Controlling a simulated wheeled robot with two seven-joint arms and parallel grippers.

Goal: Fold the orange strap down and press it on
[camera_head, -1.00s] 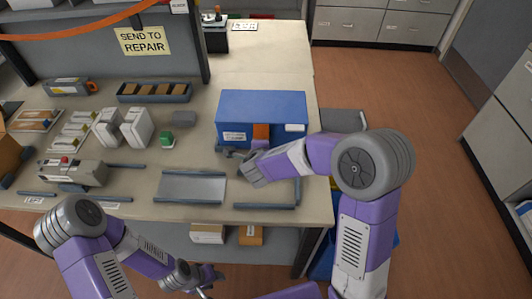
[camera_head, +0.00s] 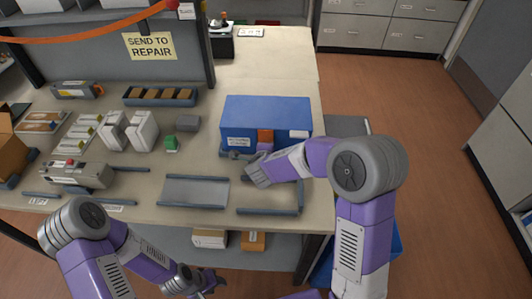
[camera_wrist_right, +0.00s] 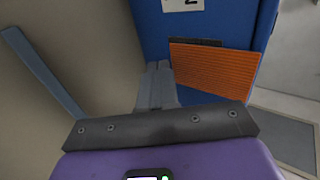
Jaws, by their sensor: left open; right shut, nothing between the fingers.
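The blue box (camera_head: 265,114) stands at the right end of the table with a white label on its front. The orange strap (camera_head: 265,136) shows as a short flap at the middle of the box's front. In the right wrist view the strap (camera_wrist_right: 210,68) is a ribbed orange panel against the blue face (camera_wrist_right: 150,30). My right gripper (camera_head: 230,154) is shut and empty, low in front of the box; in the wrist view its fingers (camera_wrist_right: 157,80) are left of the strap. I cannot tell whether they touch the box. My left gripper (camera_head: 207,284) is open and empty, below the table's front edge.
A grey tray (camera_head: 194,191) and dark rails (camera_head: 268,211) lie before the box.

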